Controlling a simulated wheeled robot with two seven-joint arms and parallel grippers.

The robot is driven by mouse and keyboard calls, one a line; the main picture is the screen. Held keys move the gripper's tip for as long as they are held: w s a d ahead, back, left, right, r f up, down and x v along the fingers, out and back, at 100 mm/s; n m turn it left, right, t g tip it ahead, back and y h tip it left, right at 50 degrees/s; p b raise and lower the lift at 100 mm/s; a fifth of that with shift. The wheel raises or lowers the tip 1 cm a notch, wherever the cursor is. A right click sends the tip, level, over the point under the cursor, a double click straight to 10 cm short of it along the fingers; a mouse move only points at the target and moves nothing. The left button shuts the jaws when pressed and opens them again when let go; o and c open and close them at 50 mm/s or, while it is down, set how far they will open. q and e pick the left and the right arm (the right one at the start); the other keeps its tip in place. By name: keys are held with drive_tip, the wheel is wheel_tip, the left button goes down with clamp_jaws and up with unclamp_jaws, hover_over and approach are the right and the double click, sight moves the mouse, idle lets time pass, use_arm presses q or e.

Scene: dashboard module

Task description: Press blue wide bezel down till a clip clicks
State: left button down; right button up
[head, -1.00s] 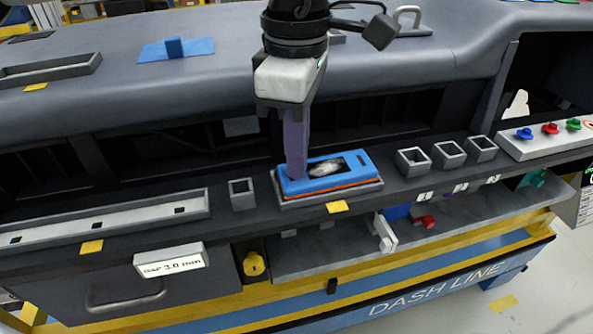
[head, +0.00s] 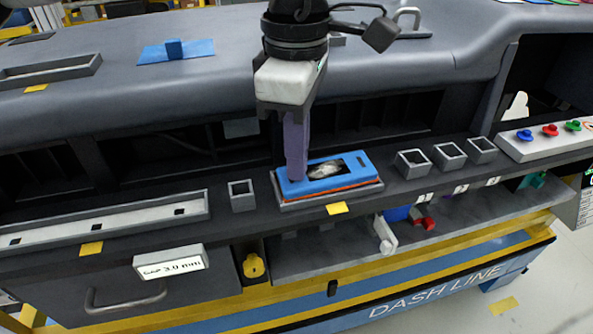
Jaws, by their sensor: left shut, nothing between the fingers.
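The blue wide bezel (head: 345,180) lies on the grey rectangular holder (head: 300,204) on the dashboard's front ledge. An orange-red strip shows along its front edge, between bezel and holder. My left gripper (head: 295,176) comes down from above, shut and empty. Its fingertips are at the bezel's left end and appear to touch its top. Inside the bezel's opening is a pale, shiny surface. The clips are hidden. My right gripper is not in view.
Three empty square sockets (head: 449,154) stand to the right and one small square socket (head: 242,194) to the left. A long grey tray (head: 105,222) lies further left. A panel with coloured knobs (head: 550,137) is at the far right.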

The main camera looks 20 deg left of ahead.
use_arm(q)
drive_tip(key=shift+s+f, duration=0.25)
drive_tip(key=shift+f, duration=0.15)
wheel_tip(320, 180, up, 8)
drive_tip(key=p, duration=0.5)
drive_tip(key=shift+w+r+p, duration=0.25)
drive_tip(key=shift+p, duration=0.1)
